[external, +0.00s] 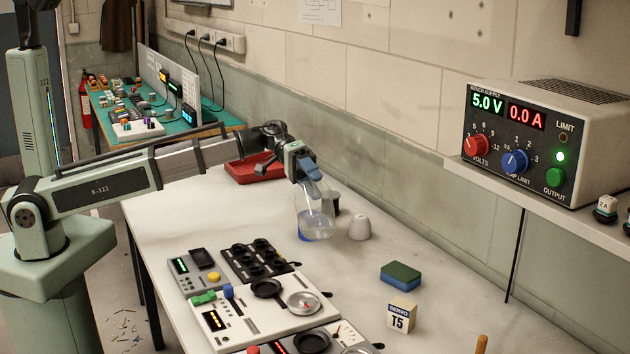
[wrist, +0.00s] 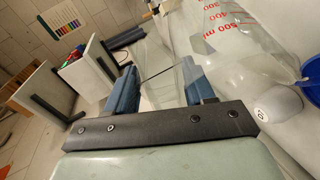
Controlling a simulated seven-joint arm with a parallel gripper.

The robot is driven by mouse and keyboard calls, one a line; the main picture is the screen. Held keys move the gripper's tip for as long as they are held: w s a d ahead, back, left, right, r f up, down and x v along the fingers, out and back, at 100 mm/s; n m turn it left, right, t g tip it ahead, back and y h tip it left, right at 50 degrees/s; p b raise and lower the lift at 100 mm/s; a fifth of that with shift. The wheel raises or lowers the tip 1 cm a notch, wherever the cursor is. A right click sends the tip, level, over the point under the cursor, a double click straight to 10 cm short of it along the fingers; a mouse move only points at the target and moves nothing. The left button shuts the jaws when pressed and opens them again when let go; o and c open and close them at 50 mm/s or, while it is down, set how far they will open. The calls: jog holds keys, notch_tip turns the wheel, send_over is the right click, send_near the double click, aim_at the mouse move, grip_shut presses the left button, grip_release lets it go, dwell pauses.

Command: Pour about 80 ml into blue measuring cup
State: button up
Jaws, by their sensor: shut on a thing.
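My gripper (external: 311,176) has blue fingers and is shut on a clear jug (external: 324,204), holding it over the white bench. Some pale liquid shows low in the jug. In the wrist view the fingers (wrist: 157,88) have clear material between them, and the jug's wall carries red ml marks (wrist: 222,20). A blue edge (external: 304,238) shows at the jug's lower left in the external view. A blue curved piece (wrist: 313,67) shows at the right border of the wrist view. I cannot tell whether either belongs to the blue measuring cup. No pouring stream is visible.
A white rounded object (external: 360,228) stands right of the jug, with a dark item (external: 337,204) close behind. A red tray (external: 252,169) lies behind. Panels with dials (external: 262,310) fill the front left. A blue-green sponge (external: 401,273) and T5 block (external: 401,314) lie right, with clear bench between.

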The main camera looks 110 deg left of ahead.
aim_at(319, 206)
jog(key=shift+w+d+f+g+y, duration=0.2)
jog(key=shift+d+y, duration=0.05)
jog(key=shift+d, duration=0.1)
jog(key=shift+w+d+f+g+y, duration=0.15)
jog(key=shift+d+g+y, duration=0.05)
jog(key=shift+d+y, duration=0.1)
jog(key=shift+w+d+f+m+g+y, duration=0.25)
jog(key=shift+d+f+m+g+y, duration=0.15)
jog(key=shift+d+f+y, duration=0.15)
jog(key=shift+w+d+f+g+y, duration=0.2)
jog(key=shift+d+g+y, duration=0.1)
jog(key=shift+y, duration=0.3)
jog(key=shift+w+d+r+m+g+y, duration=0.1)
jog(key=shift+d+m+g+y, duration=0.2)
jog(key=shift+d+f, duration=0.15)
jog(key=shift+f, duration=0.15)
jog(key=shift+w, duration=0.1)
